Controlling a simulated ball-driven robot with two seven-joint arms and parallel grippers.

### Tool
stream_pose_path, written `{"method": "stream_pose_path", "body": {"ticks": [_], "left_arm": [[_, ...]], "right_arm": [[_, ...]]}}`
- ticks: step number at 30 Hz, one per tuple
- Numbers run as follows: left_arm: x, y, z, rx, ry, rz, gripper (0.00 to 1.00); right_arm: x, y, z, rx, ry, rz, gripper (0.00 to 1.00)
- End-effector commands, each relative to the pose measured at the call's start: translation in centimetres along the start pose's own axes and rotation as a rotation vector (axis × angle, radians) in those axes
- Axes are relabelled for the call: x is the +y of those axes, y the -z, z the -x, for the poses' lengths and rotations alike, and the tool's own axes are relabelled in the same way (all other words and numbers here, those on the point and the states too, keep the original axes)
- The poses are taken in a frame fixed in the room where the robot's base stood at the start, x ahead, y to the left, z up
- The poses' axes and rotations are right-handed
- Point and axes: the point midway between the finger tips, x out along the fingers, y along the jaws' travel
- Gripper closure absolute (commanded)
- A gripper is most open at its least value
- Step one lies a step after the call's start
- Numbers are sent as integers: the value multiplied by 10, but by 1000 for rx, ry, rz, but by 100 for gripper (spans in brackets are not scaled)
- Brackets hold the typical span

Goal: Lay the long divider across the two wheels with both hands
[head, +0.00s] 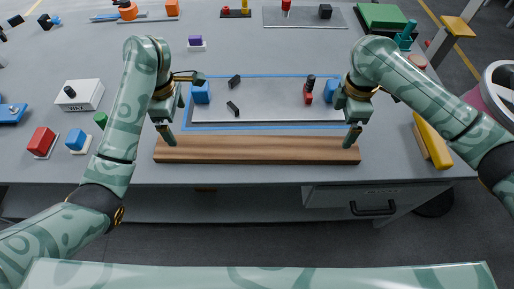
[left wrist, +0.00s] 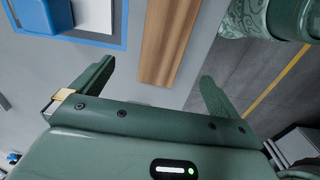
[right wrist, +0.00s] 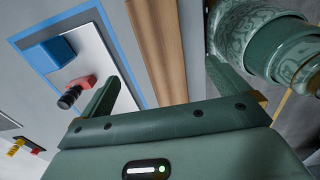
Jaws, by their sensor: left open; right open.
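The long divider is a brown wooden bar (head: 258,150) lying flat along the table's front edge. My left gripper (head: 175,124) is open above its left end, and my right gripper (head: 341,124) is open above its right end. In each head view gripper, the near finger overlaps the bar and the other is behind it. The bar shows between the spread fingers in the left wrist view (left wrist: 170,42) and the right wrist view (right wrist: 160,50). Neither gripper holds it. Two blue blocks (head: 201,93) (head: 330,91) stand on the white panel; I cannot tell which things are the wheels.
A blue-edged white panel (head: 275,112) lies just behind the bar, with small black pieces (head: 233,108) and a red piece (head: 308,98) on it. Red (head: 41,141) and blue (head: 76,140) blocks stand left. A yellow piece (head: 432,144) lies right. The table's front edge is close.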

Motion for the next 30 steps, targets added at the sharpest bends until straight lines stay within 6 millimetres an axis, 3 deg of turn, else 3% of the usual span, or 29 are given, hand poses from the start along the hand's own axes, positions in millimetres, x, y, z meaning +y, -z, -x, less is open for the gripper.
{"method": "stream_pose_path", "body": {"ticks": [12,18,30], "left_arm": [[-7,1,-78,1,25,2,0],[-7,2,-107,3,23,2,0],[-7,2,-121,3,19,2,0]], "right_arm": [[-1,1,-75,1,5,-1,0],[-1,0,-104,0,3,0,0],[0,0,-118,-1,0,1,0]]}}
